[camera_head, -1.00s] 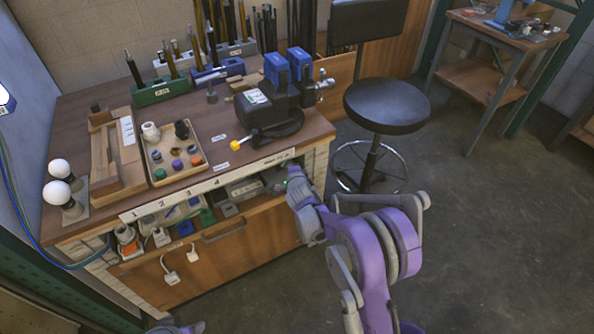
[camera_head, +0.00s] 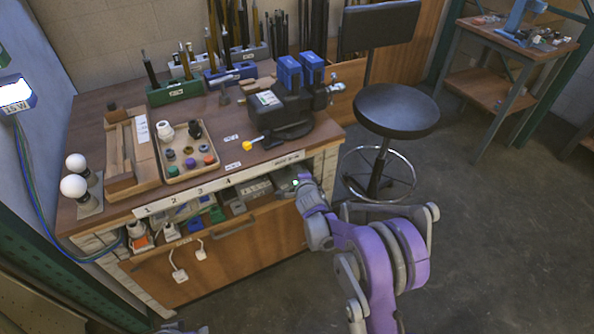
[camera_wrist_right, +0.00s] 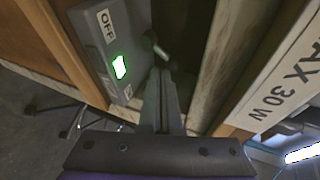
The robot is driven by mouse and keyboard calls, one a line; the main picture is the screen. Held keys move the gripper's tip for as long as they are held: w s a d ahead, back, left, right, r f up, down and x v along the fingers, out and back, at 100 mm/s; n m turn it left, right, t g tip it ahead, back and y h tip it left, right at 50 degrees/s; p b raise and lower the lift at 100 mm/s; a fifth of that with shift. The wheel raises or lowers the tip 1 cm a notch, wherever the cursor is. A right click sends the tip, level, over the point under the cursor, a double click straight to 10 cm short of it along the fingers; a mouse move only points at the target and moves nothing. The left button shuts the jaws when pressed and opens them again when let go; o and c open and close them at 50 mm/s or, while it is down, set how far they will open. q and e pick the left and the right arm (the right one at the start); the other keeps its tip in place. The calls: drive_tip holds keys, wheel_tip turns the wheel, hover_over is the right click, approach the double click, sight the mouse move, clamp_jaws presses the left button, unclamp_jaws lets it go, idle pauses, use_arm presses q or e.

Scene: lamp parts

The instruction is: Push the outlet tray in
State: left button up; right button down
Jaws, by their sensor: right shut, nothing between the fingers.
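The outlet tray (camera_head: 225,255) is a drawer with a wooden front and a dark handle under the bench top. Several plugs, adapters and sockets show in the gap above its front, and two white plugs hang over the front on cords. How far it stands out is hard to tell. My right gripper (camera_head: 303,182) is at the right end of the gap, beside a grey switch box. In the right wrist view its fingers (camera_wrist_right: 163,85) are shut and empty, next to the box (camera_wrist_right: 100,45) with its "OFF" label and lit green switch.
The bench top carries a parts tray (camera_head: 183,175), a blue-jawed vise (camera_head: 285,110) and two white bulbs (camera_head: 75,175). A numbered strip (camera_head: 215,185) runs along its front edge. A round black stool (camera_head: 396,110) stands close right of the bench. Floor in front is open.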

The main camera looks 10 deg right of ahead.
use_arm(q)
drive_tip(key=shift+a+p+v, duration=0.2)
drive_tip(key=shift+p+v, duration=0.6)
drive_tip(key=shift+v, duration=0.2)
use_arm(e)
drive_tip(key=v, duration=1.1)
drive_tip(key=shift+s+f, duration=0.15)
drive_tip(key=shift+f, duration=0.05)
use_arm(q)
drive_tip(key=shift+s, duration=0.1)
use_arm(e)
drive_tip(key=s+d+r+n+g+h, duration=0.15)
drive_tip(key=s+r+n, duration=0.25)
drive_tip(key=s, duration=0.5)
drive_tip(key=s+d+r+n+g, duration=0.3)
drive_tip(key=s+n, duration=0.2)
drive_tip(key=s, duration=0.3)
drive_tip(key=s+a+f+n+g+y, duration=0.2)
drive_tip(key=s+n+g, duration=0.5)
drive_tip(key=s, duration=1.4)
use_arm(q)
wheel_tip(320, 180, up, 15)
drive_tip(key=w+p, duration=0.2)
drive_tip(key=p, duration=1.1)
drive_tip(key=shift+t+p, duration=0.4)
use_arm(e)
wheel_tip(320, 180, up, 15)
drive_tip(key=w+n+t, duration=0.2)
drive_tip(key=t, duration=0.1)
drive_tip(key=shift+d+r, duration=0.2)
